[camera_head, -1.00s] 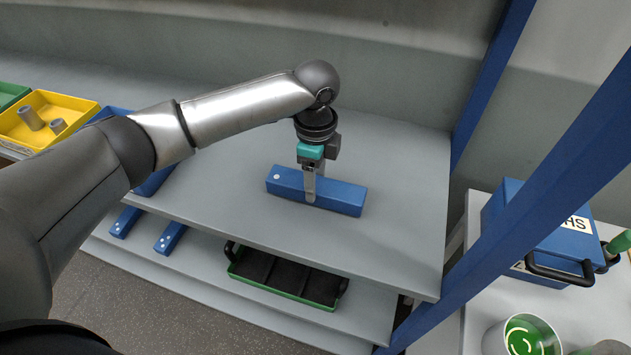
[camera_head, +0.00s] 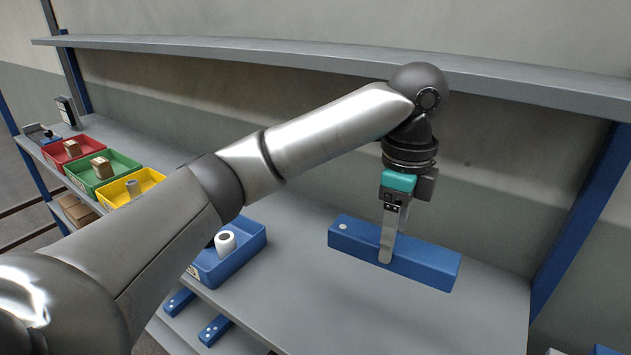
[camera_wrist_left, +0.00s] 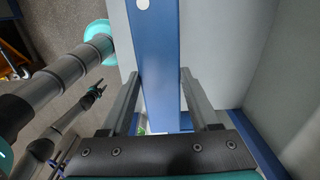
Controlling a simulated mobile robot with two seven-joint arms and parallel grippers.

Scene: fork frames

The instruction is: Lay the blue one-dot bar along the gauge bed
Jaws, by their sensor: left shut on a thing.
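The blue one-dot bar (camera_head: 425,262) has one white dot near its left end. My left gripper (camera_head: 387,250) is shut across the bar near its middle. The bar looks level and overlaps the shelf's back edge in the head view; it seems raised, but the gap below is not clear. In the left wrist view the bar (camera_wrist_left: 158,70) runs between the two fingers, its dot at the top. I cannot pick out the gauge bed in any view now. A dark arm end, probably my right gripper (camera_wrist_left: 97,91), shows small at the left of the left wrist view.
A blue bin (camera_head: 235,262) with a white roll stands left on the grey shelf (camera_head: 330,310). Two blue bars (camera_head: 180,301) (camera_head: 214,330) lie lower down. Yellow (camera_head: 152,178), green (camera_head: 128,165) and red (camera_head: 88,143) bins stand farther left. An upper shelf (camera_head: 480,80) and a blue post (camera_head: 585,215) are near my arm.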

